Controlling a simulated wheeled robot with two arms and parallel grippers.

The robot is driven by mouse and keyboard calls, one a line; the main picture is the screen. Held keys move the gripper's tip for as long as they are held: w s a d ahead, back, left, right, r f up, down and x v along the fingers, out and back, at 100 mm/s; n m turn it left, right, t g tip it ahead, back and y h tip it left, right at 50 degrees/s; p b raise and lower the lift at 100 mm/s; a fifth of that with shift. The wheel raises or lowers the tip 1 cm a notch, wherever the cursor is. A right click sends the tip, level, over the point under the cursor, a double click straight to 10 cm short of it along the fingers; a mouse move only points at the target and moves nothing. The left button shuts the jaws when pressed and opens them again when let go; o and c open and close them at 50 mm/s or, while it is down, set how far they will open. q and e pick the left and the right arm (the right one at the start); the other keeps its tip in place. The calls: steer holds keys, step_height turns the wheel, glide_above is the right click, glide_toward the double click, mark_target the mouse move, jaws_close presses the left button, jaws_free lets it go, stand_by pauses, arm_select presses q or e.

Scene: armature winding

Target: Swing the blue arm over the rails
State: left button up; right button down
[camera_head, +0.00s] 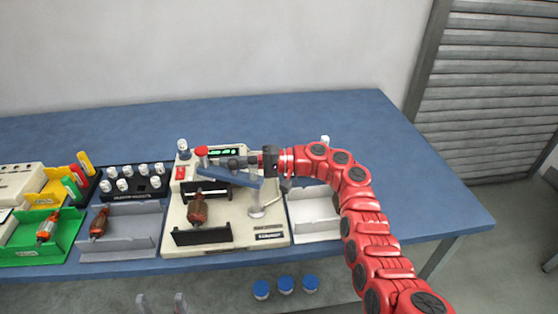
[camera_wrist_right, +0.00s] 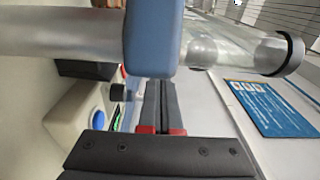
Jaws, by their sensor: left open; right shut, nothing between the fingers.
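The winding machine has a cream base (camera_head: 276,226) with a far dark rail (camera_head: 220,194) and a near dark rail (camera_head: 203,236). An armature with a red-brown body (camera_head: 197,210) sits between them. The blue arm (camera_head: 243,180) stands raised on a metal post (camera_head: 257,205) and spans left across the far rail in the picture. My right gripper (camera_head: 240,162) is shut and empty, just behind the blue arm. In the right wrist view, its fingers (camera_wrist_right: 160,88) end close to the blue arm (camera_wrist_right: 153,38); contact cannot be told. My left gripper (camera_head: 160,300) is open, low in front of the table.
A grey tray (camera_head: 140,220) with another armature and a green tray (camera_head: 25,250) lie left. A black rack (camera_head: 120,194) holds several white-capped items. A white tray (camera_head: 312,208) is right of the machine. Blue caps (camera_head: 286,284) show below the table edge. The table's right side is clear.

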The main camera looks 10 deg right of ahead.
steer(key=shift+s+a, duration=0.2)
steer(key=shift+s+a+n+g, duration=0.2)
steer(key=shift+n+g, duration=0.15)
steer(key=shift+g, duration=0.2)
steer(key=shift+s+a+n+g, duration=0.15)
steer(key=shift+n+g, duration=0.2)
steer(key=shift+g, duration=0.2)
steer(key=shift+s+a+b, duration=0.35)
steer(key=shift+s+b, duration=0.1)
steer(key=shift+s, duration=0.05)
stand_by(2.0)
steer(key=shift+d, duration=0.15)
stand_by(0.3)
steer(key=d+b, duration=0.3)
steer(key=d, duration=0.2)
steer(key=d+b, duration=0.2)
steer(key=d, duration=0.4)
steer(key=d+b, duration=0.3)
steer(key=d, duration=0.3)
steer(key=shift+w+f+b, duration=0.15)
steer(key=shift+w+b, duration=0.15)
